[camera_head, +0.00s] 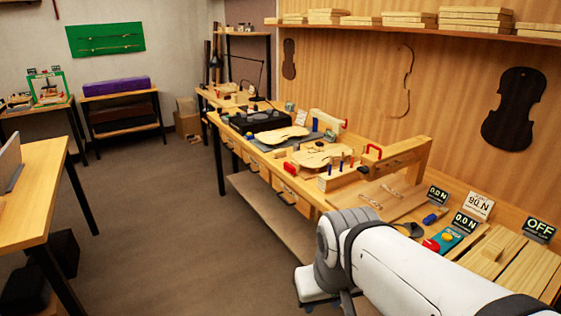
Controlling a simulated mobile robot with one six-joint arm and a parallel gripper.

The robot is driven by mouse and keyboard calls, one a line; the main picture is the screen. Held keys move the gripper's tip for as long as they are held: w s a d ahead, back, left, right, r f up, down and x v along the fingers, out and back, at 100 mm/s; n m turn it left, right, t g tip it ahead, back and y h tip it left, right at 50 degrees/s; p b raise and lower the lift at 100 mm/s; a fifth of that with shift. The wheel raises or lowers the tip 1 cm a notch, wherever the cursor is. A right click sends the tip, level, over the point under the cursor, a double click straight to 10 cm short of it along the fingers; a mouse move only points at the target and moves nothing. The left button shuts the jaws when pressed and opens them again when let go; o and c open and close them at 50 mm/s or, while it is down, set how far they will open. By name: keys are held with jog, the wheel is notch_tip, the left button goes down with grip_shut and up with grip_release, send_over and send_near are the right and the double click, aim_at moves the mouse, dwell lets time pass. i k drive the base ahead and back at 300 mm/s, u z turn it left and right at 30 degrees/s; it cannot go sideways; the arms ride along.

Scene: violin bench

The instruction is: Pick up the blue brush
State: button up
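A small blue item (435,215) lies on the right part of the long workbench (290,188), just left of a black "0.0 N" display; it may be the blue brush, but it is too small to tell. Other small blue pieces stand near the violin plates farther along the bench. My white arm reaches in from the lower right, in front of the bench, and its bent joint is left of the blue item. I cannot make out my gripper's fingers; the arm seems to hide them.
Wooden violin plates (323,156), a wooden vise (400,157) and a red-and-teal item (443,240) crowd the bench. Several displays, one reading "OFF" (539,230), stand at its right. Another table (35,190) is at left. The floor between (160,220) is clear.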

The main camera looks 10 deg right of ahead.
aim_at(429, 219)
jog(key=z, duration=0.75)
jog(key=i, duration=1.45)
jog(key=k, duration=0.15)
jog(key=z, duration=1.35)
